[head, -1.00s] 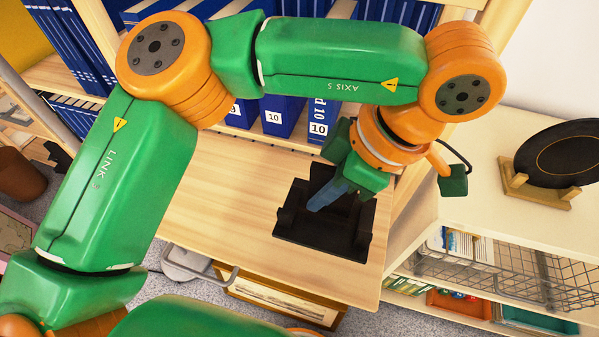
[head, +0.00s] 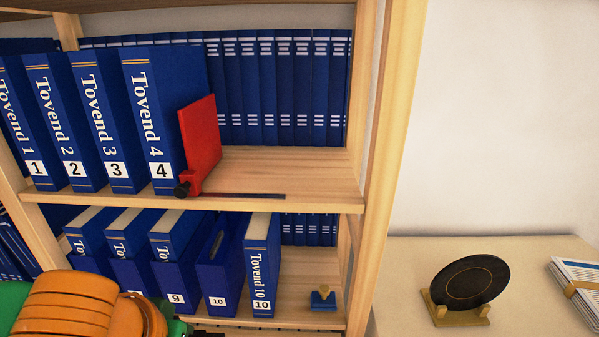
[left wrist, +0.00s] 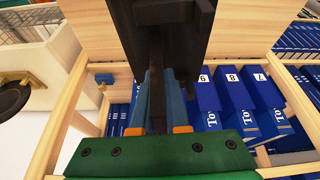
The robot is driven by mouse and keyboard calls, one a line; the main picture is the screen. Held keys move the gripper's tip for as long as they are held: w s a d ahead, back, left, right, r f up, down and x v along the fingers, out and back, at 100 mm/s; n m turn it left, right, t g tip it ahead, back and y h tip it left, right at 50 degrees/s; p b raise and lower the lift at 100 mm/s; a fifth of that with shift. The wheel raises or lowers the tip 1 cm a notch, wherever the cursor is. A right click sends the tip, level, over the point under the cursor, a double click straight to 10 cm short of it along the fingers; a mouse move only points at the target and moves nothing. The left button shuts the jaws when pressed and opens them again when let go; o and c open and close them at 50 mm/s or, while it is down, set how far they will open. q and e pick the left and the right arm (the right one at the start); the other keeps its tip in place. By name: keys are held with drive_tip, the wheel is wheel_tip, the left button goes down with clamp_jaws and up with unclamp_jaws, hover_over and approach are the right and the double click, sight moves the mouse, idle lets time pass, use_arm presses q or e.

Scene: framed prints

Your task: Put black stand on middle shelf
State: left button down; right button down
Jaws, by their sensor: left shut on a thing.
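The black stand (left wrist: 168,25) fills the top centre of the left wrist view, very close to the camera. My left gripper (left wrist: 160,100) is shut on a thin dark upright part of it, between blue fingers. In the head view the stand and gripper are out of sight; only my orange and green arm shows at the lower left. An upper shelf (head: 325,185) holds large binders 1 to 4 and has bare space at its right. A lower shelf (head: 285,312) holds smaller binders. I cannot tell which is the middle shelf. My right gripper is not in view.
A red bookend (head: 200,145) stands against binder 4, its dark bar lying on the upper shelf. A small blue stamp (head: 322,300) sits on the lower shelf's right. A black plate (head: 470,282) rests on a wooden holder on the right cabinet (head: 400,262).

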use_arm(q)
drive_tip(key=shift+m, duration=0.3)
drive_tip(key=w+r, duration=0.1)
drive_tip(key=r, duration=0.1)
drive_tip(key=w+r, duration=0.2)
drive_tip(key=shift+w+d, duration=0.1)
drive_tip(key=shift+s+f, duration=0.8)
drive_tip(key=shift+f, duration=0.2)
drive_tip(key=shift+s+f, duration=0.8)
drive_tip(key=shift+f, duration=0.2)
